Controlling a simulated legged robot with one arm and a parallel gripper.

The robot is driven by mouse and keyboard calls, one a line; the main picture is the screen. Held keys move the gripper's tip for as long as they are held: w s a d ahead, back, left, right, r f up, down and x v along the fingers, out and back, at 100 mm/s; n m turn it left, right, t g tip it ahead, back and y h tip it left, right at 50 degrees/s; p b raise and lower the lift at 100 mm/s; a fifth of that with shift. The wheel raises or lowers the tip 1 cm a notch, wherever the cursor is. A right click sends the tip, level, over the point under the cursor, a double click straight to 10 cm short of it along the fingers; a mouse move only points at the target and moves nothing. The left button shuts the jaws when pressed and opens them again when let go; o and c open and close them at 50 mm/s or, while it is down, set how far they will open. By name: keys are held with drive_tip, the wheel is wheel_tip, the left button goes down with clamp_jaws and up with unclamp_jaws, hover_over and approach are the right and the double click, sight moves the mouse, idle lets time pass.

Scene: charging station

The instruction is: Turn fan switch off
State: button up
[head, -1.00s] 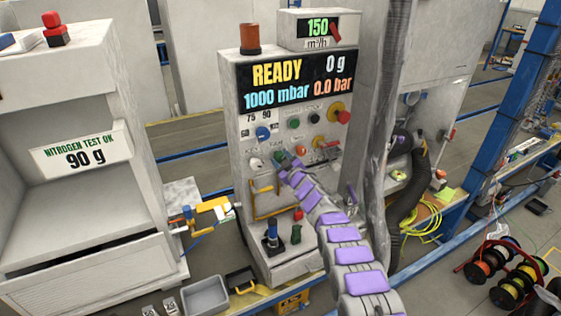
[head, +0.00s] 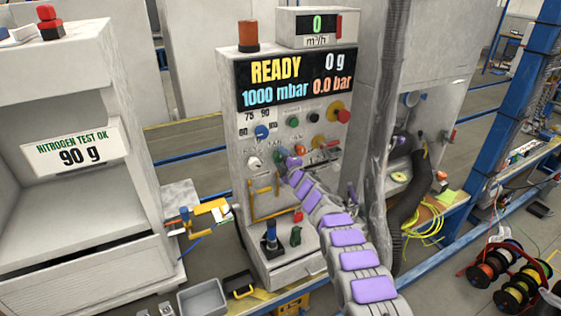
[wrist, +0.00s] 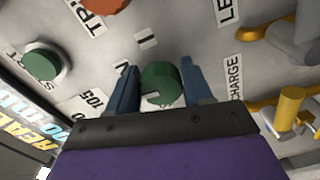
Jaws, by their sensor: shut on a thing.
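The fan switch is a green rotary knob (wrist: 160,84) on the grey control panel (head: 245,180). In the wrist view my gripper (wrist: 159,68) has its two blue fingers on either side of the knob, shut on it. A white mark shows on the knob, and an "I" label is just beyond it. In the head view my gripper (head: 284,161) is at the panel's middle and largely covers the knob.
Close to my gripper are a green button (wrist: 42,64), an orange-red knob (wrist: 108,5) and yellow hooks (wrist: 290,103). The head view shows a blue knob (head: 262,131) and a red-and-yellow emergency button (head: 343,116). A dark hose (head: 415,190) hangs at the right.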

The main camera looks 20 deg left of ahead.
drive_tip(key=shift+s+f+n, duration=0.1)
drive_tip(key=shift+f+n, duration=0.2)
drive_tip(key=shift+f, duration=0.05)
idle(0.3)
drive_tip(key=o, duration=0.7)
drive_tip(key=shift+o, duration=1.3)
drive_tip(key=shift+r, duration=0.2)
drive_tip(key=shift+d+r, duration=0.1)
drive_tip(key=shift+d, duration=0.05)
